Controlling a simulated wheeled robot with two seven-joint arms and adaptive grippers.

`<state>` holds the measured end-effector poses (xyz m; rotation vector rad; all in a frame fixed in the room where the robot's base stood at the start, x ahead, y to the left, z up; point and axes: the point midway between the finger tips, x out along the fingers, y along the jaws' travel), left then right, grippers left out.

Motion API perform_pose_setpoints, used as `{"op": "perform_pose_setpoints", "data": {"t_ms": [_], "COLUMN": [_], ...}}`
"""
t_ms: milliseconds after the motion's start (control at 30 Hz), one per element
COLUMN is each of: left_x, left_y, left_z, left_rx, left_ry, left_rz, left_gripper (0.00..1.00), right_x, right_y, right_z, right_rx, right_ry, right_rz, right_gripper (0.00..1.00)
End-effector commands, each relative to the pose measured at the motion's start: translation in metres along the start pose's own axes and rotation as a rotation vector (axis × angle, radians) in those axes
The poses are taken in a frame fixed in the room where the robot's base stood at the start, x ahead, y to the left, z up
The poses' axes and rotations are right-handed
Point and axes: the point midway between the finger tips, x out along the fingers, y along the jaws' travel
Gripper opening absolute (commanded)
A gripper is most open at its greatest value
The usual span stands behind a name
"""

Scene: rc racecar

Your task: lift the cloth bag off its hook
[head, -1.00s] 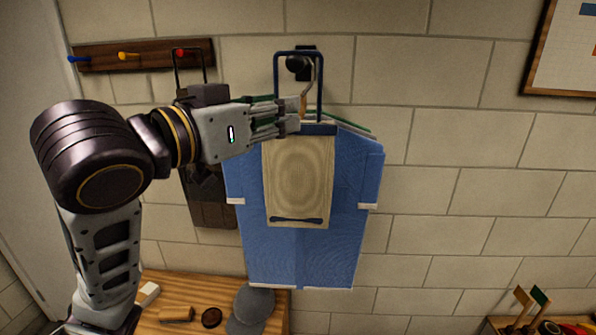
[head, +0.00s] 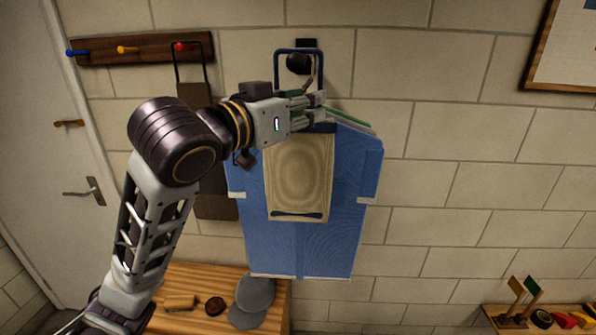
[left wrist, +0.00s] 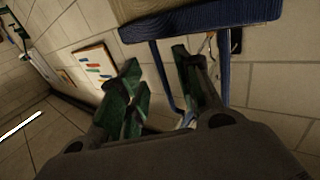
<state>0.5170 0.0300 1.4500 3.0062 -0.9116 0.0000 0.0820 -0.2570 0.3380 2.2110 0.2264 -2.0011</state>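The cloth bag (head: 298,175) is beige with a blue band and blue looped straps. It hangs by the straps from a dark hook (head: 298,63) on the wall, in front of a blue garment (head: 345,225) on a green hanger. My left gripper (head: 318,105) is at the straps, just above the bag's top edge. In the left wrist view its green-padded fingers (left wrist: 160,88) are apart, with one blue strap (left wrist: 162,78) between them. The other strap lies outside the right finger. The bag's underside or edge (left wrist: 200,18) shows at the top. My right gripper is out of view.
A peg rail (head: 140,50) holds a brown hanging item (head: 215,205) left of the bag, partly behind my arm. A wooden bench (head: 195,285) with small items stands below. A shelf (head: 550,322) is at lower right.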

Motion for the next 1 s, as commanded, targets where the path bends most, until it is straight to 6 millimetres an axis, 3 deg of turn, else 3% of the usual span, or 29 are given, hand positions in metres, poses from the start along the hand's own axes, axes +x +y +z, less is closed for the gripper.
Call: {"op": "perform_pose_setpoints", "data": {"t_ms": [333, 700, 1000], "left_x": [0.005, 0.043, 0.052], "left_y": [0.0, 0.001, 0.001], "left_z": [-0.001, -0.003, -0.003], "left_rx": [0.0, 0.0, 0.001], "left_ry": [-0.001, -0.002, 0.0], "left_rz": [0.0, 0.001, 0.0], "left_gripper": [0.34, 0.34, 0.34], "right_x": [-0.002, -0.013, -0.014], "right_y": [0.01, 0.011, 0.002], "right_z": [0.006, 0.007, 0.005], "right_rx": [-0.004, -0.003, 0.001], "right_ry": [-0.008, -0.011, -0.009], "right_rz": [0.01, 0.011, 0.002], "right_gripper": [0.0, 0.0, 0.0]}}
